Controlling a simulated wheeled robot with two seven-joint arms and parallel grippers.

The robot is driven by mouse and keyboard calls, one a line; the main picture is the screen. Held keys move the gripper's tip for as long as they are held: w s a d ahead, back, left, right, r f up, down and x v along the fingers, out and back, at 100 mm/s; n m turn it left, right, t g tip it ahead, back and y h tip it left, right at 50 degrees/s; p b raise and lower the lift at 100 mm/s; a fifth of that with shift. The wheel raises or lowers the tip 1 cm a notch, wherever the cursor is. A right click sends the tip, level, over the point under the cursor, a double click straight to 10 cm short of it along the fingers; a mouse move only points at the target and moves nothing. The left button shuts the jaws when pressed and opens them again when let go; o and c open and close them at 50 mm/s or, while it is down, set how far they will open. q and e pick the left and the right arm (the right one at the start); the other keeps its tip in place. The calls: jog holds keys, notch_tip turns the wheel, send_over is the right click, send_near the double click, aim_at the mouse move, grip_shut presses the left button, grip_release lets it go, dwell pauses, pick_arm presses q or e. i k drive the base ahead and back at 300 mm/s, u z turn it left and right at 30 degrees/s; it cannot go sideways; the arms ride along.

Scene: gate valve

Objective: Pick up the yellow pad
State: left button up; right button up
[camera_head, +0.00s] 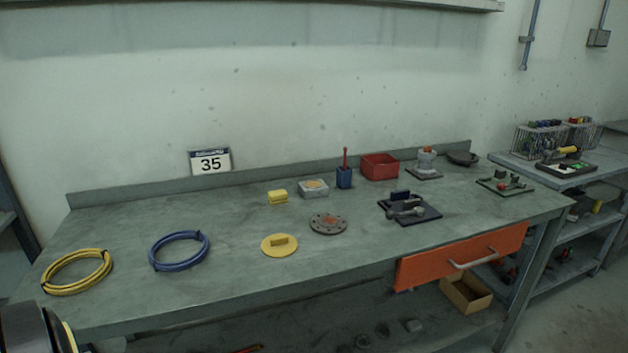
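A round flat yellow pad (280,246) with a small raised grip on top lies near the front middle of the workbench. A smaller yellow block (277,196) sits farther back, almost straight behind it. I cannot tell for sure which of the two the task calls the yellow pad. Both rest on the bench top with nothing over them. Neither of my grippers shows clearly in the head view. A dark rounded part at the bottom left corner is cut off, and I cannot tell what it is.
Near the pad on the workbench (228,296) are a grey flanged disc (328,224), a blue cable coil (179,251) and a yellow coil (77,272). A black fixture (409,209), red bin (380,166) and blue holder (344,178) stand right. An orange drawer (462,258) hangs under the front edge.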

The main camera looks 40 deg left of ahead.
aim_at(277, 198)
jog(key=i, duration=1.15)
jog(key=u, duration=2.25)
